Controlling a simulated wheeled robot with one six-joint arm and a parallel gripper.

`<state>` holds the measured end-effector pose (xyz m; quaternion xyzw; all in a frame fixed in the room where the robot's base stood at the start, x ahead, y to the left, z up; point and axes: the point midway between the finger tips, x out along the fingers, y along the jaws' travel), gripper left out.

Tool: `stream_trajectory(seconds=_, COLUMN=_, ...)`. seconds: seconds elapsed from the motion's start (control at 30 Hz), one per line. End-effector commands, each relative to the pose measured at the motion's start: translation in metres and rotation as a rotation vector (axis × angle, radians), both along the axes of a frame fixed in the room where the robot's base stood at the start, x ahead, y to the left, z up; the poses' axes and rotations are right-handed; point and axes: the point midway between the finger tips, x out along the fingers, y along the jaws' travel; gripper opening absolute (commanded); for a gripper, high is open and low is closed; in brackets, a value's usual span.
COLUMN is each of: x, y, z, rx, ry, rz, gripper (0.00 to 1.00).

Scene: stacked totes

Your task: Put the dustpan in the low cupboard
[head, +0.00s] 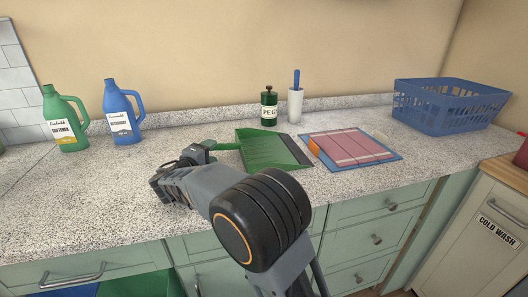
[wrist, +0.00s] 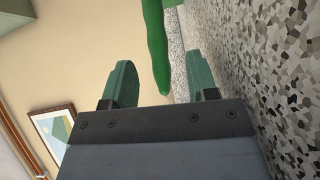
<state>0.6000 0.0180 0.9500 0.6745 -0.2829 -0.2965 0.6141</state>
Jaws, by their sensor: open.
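The green dustpan (head: 268,150) lies on the speckled counter, its dark lip to the right and its handle pointing left toward my gripper (head: 203,148). My gripper is open and low over the counter at the handle's end. In the wrist view, the dustpan's green handle (wrist: 156,45) reaches into the gap between the two green fingertips of my gripper (wrist: 158,80), with space on both sides. Under the counter at the lower left, an opening shows a blue surface and a green surface (head: 140,287); I cannot tell whether this is the low cupboard.
Green (head: 66,118) and blue (head: 122,112) bottles stand at the left. A dark green peg jar (head: 269,107) and a white holder (head: 295,106) stand behind the dustpan. A pink-and-blue folded item (head: 350,148) and a blue basket (head: 447,105) are to the right. The front-left counter is clear.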

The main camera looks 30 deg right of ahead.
Motion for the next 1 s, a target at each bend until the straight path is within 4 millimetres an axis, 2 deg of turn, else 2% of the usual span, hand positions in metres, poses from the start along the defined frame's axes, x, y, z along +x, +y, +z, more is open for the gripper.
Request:
stream_trajectory(seconds=0.2, x=0.015, y=-0.018, z=-0.001, rx=0.000, ry=0.000, rz=-0.001, gripper=0.53)
stream_trajectory(seconds=0.53, x=0.018, y=-0.021, z=-0.001, rx=0.000, ry=0.000, rz=0.001, gripper=0.52)
stream_trajectory(seconds=1.0, x=0.018, y=-0.021, z=-0.001, rx=0.000, ry=0.000, rz=0.000, gripper=0.07)
